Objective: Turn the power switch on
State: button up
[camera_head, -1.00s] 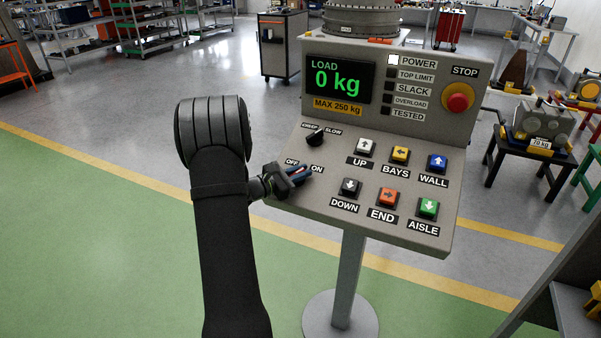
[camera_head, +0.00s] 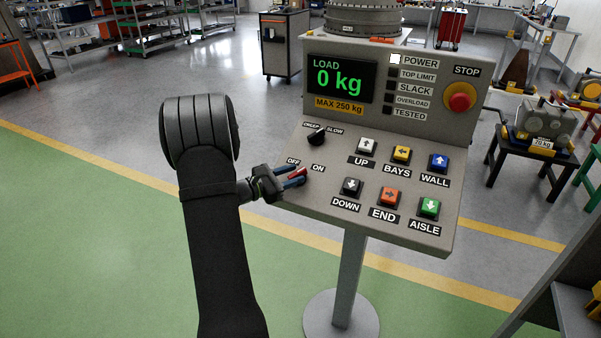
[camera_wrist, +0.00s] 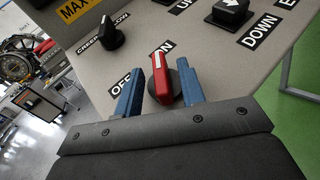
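The power switch is a red handle with a white line on a round black base, on the sloped panel; it shows in the head view (camera_head: 297,172) and in the wrist view (camera_wrist: 161,76). In the wrist view its tip points toward the ON label (camera_wrist: 165,47) rather than OFF (camera_wrist: 122,85). My gripper (camera_head: 299,176) is open, with one blue finger on each side of the handle. There is a gap at the left finger; whether the right finger touches the base I cannot tell. The lamp beside POWER (camera_head: 395,59) is white.
The load display (camera_head: 340,80) reads 0 kg. The creep/slow knob (camera_head: 316,137) sits just behind the switch. Several push buttons, including UP (camera_head: 367,146) and DOWN (camera_head: 352,187), lie to the right. A red stop button (camera_head: 460,97) is at upper right.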

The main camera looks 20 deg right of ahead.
aim_at(293, 174)
jog(key=v, duration=1.3)
jog(key=shift+a, duration=0.3)
jog(key=x, duration=1.6)
jog(key=shift+d, duration=0.25)
jog(key=shift+w+d, duration=0.1)
jog(key=shift+d, duration=0.4)
jog(key=shift+a, duration=0.1)
